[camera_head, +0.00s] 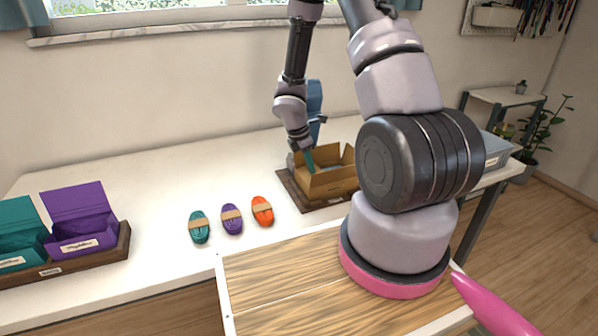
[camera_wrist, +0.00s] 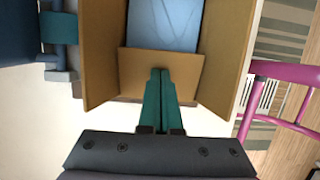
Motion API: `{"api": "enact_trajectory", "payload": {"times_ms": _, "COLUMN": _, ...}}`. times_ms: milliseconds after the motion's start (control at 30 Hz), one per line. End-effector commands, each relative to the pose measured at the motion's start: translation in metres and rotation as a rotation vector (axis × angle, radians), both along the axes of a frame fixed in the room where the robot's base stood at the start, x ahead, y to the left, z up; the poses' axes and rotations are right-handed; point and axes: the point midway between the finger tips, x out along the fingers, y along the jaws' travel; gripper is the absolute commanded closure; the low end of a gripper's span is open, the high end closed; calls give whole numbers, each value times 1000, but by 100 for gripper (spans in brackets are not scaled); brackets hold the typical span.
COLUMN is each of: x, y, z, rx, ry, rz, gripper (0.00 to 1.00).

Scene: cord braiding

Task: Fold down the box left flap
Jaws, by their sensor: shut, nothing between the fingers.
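The open cardboard box (camera_head: 330,181) stands on a dark brown tray (camera_head: 289,188) toward the right of the white table. In the wrist view, the box has a left-side flap (camera_wrist: 99,60), a right-side flap (camera_wrist: 224,60) and a near flap (camera_wrist: 188,72). The side flaps stand up and the near flap slants. A light blue item (camera_wrist: 164,24) lies inside. My gripper (camera_head: 309,162) is at the box's left side in the head view. Its teal fingers are shut and empty, and they overlap the near flap in the wrist view (camera_wrist: 160,75); contact is unclear. My arm hides the box's right part.
Teal (camera_head: 199,228), purple (camera_head: 232,219) and orange (camera_head: 262,211) cord bundles lie left of the box. Teal (camera_head: 22,225) and purple (camera_head: 80,212) open boxes stand at far left. A blue object (camera_head: 315,98) stands behind my gripper.

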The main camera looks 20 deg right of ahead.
Motion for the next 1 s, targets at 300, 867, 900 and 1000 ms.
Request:
{"api": "enact_trajectory", "payload": {"times_ms": 300, "x": 0, "y": -4, "z": -4, "rx": 0, "ry": 0, "rz": 0, "gripper": 100}}
{"api": "enact_trajectory", "payload": {"times_ms": 867, "x": 1, "y": -4, "z": -1, "rx": 0, "ry": -1, "rz": 0, "gripper": 100}}
{"api": "enact_trajectory", "payload": {"times_ms": 900, "x": 1, "y": -3, "z": 1, "rx": 0, "ry": -2, "rz": 1, "gripper": 100}}
{"api": "enact_trajectory", "payload": {"times_ms": 1000, "x": 0, "y": -2, "z": 4, "rx": 0, "ry": -1, "rz": -1, "gripper": 100}}
